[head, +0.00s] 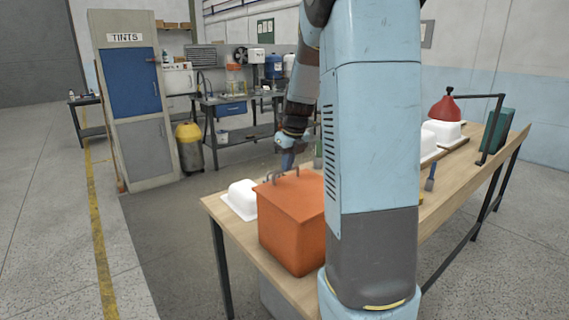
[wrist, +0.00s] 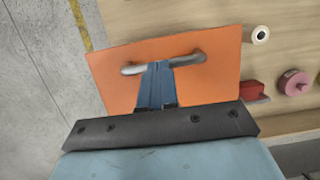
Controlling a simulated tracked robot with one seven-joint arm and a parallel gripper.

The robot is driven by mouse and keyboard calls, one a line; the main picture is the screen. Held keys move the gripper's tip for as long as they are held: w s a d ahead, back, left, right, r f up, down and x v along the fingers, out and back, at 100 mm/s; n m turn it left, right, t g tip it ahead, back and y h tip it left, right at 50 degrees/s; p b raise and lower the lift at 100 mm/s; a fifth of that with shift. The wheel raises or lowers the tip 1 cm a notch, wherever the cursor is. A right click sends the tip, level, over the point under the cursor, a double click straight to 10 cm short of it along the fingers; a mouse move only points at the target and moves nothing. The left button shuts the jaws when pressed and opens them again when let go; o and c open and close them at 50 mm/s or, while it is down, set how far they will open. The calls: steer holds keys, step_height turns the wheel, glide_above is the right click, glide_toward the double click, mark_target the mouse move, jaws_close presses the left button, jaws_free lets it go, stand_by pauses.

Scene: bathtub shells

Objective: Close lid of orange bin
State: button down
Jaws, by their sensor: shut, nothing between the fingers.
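The orange bin (head: 291,228) stands on the wooden table. Its orange lid (head: 292,192) looks flat on top of the bin; in the wrist view the lid (wrist: 212,78) fills the middle. A grey metal handle (head: 284,174) sits on the lid and also shows in the wrist view (wrist: 190,57). My gripper (head: 287,163) is shut and empty, pointing down just over the lid. In the wrist view its blue fingers (wrist: 157,66) cover the middle of the handle. I cannot tell whether they touch it. My arm column hides the bin's right side.
A white tub shell (head: 241,199) lies left of the bin, and more white shells (head: 440,133) lie farther right. A white roll (wrist: 259,35), a red block (wrist: 251,90) and a pink spool (wrist: 293,82) lie right of the lid. A red lamp (head: 445,108) stands at the right.

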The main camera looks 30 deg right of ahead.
steer(key=shift+a+f, duration=0.1)
steer(key=shift+f, duration=0.1)
steer(key=w+v, duration=0.1)
steer(key=v, duration=1.3)
steer(key=shift+r, duration=0.3)
steer(key=shift+s+a, duration=0.1)
steer(key=s+a+f+n+t, duration=0.1)
steer(key=s+a+f+n, duration=0.1)
steer(key=s+a+n, duration=0.5)
steer(key=s+a+f+n+t, duration=0.1)
steer(key=s+a+n, duration=0.7)
steer(key=s+n, duration=1.1)
steer(key=f+n, duration=0.1)
steer(key=n, duration=0.7)
steer(key=shift+a+f+t, duration=0.15)
steer(key=shift+a+t, duration=0.15)
steer(key=shift+a, duration=0.05)
steer(key=shift+s, duration=0.25)
